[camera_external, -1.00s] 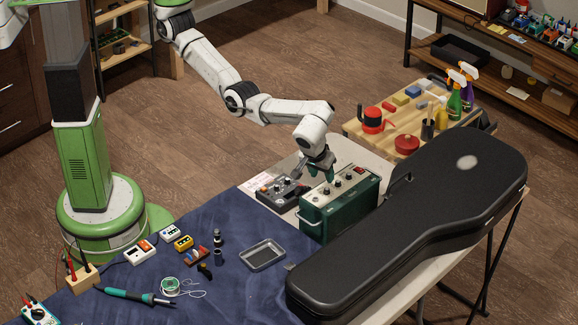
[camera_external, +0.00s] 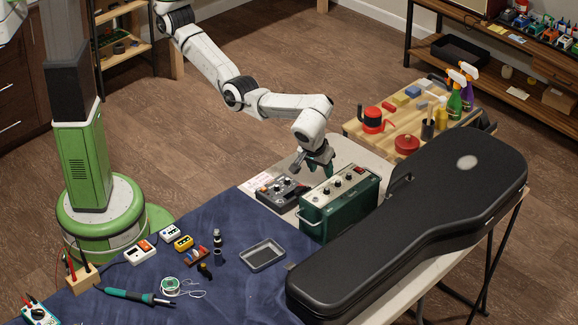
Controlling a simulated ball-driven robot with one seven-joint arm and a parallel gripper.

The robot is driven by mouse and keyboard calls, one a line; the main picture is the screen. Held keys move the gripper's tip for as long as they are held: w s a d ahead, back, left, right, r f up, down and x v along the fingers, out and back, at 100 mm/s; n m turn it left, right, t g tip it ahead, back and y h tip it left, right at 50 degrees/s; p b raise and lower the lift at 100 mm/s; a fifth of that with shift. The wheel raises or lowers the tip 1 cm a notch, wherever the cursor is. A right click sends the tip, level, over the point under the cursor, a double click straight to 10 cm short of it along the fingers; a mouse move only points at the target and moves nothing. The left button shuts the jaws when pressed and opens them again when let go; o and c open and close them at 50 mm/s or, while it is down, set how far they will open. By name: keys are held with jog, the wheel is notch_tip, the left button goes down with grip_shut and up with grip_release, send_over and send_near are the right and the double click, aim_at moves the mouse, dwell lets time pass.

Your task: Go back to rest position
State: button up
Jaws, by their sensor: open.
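My gripper (camera_external: 316,164) is open and hangs from my white arm above the table's far side. It is over the gap between a dark grey pedal box with knobs (camera_external: 283,189) and a green amplifier (camera_external: 340,202) with a row of knobs on top. From this view I cannot tell whether a fingertip touches either one. Nothing shows between the fingers. The fingertips are partly dark against the boxes behind them.
A black guitar case (camera_external: 420,225) lies on the right of the table. A metal tray (camera_external: 262,256), a soldering iron (camera_external: 135,296) and small pedals (camera_external: 140,252) lie on the blue cloth (camera_external: 215,290). A wooden cart (camera_external: 372,144) with bottles stands behind. Open floor lies left of my arm.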

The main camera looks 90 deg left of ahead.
jog(key=w+a+f, duration=0.1)
jog(key=a, duration=0.2)
jog(key=w+a+f+m+p, duration=0.1)
jog(key=a+f, duration=0.1)
jog(key=a, duration=0.1)
jog(key=w+a+f+m+p, duration=0.1)
jog(key=a+f, duration=0.1)
jog(key=a, duration=0.1)
jog(key=shift+w, duration=0.15)
jog(key=s+a+f+m+h+p, duration=0.1)
jog(key=s+a+f+m+p, duration=0.3)
jog(key=a, duration=0.6)
jog(key=s+a+f+m+h+p, duration=0.1)
jog(key=s+a+f+m, duration=0.1)
jog(key=s+a+f, duration=0.65)
jog(key=s+a+r+m+h+p, duration=0.1)
jog(key=s+a+r+m+p, duration=0.1)
jog(key=s+a, duration=0.3)
jog(key=s+a+r+m+g+h+p, duration=0.1)
jog(key=s+a+r, duration=0.3)
jog(key=s, duration=0.9)
jog(key=shift+s+a+r+m+p, duration=0.15)
jog(key=shift+a+r+m+p, duration=0.2)
jog(key=shift+r+m+p, duration=0.35)
jog(key=shift+f, duration=0.2)
